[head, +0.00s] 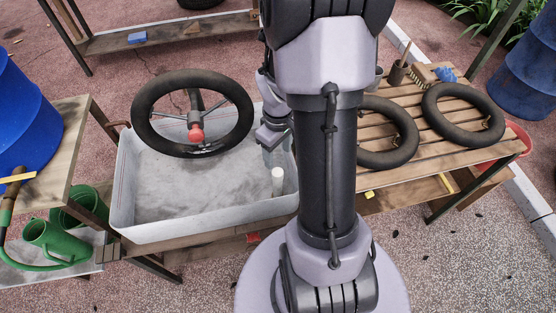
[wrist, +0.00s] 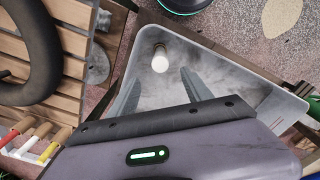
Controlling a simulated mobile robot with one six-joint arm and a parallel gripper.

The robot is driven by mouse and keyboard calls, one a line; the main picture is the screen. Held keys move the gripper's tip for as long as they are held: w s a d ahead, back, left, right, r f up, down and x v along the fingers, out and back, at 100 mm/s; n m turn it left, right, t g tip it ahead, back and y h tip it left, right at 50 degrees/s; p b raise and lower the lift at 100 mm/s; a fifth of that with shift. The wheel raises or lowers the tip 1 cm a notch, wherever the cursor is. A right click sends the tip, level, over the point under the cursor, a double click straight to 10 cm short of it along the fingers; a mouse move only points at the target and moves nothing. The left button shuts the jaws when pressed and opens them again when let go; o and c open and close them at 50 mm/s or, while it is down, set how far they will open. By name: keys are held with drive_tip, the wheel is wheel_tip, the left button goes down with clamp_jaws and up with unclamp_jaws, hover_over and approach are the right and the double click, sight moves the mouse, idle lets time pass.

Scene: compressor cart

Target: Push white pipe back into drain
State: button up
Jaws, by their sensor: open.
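The white pipe (head: 278,181) stands upright in the right part of the pale grey basin (head: 150,228), near its front right corner. In the wrist view the pipe (wrist: 160,59) shows end-on, with a darker fitting around its far end. The drain opening is not clearly visible. My gripper (head: 273,138) is over the right side of the basin, behind and above the pipe, partly hidden by my arm.
A black wheel with a red hub (head: 196,133) rests over the basin's back left. A slatted table (head: 440,150) with black tubes (head: 464,113) stands right. Green watering cans (head: 50,241) and a blue barrel (head: 25,110) are left. The basin's middle floor is clear.

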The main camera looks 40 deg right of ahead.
drive_tip(key=shift+r+p, duration=0.3)
drive_tip(key=shift+r, duration=1.2)
